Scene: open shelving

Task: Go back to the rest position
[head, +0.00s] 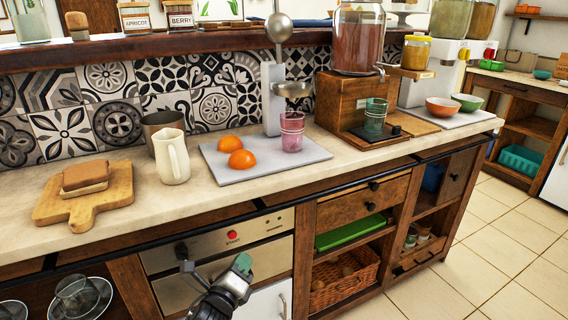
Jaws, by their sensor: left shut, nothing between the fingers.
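My left gripper (242,265) is low in the head view, in front of the oven panel and below the counter's front edge. It is dark with a green tip, shut, and I see nothing held in it. It is apart from the things on the counter. My right gripper is not in view.
The counter (225,198) above my gripper holds a cutting board (107,213) with bread, a cream pitcher (172,158), and a grey tray (262,171) with two oranges and a pink glass (292,133). Shelves with a wicker basket (340,283) are to the right. The tiled floor (488,262) is clear.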

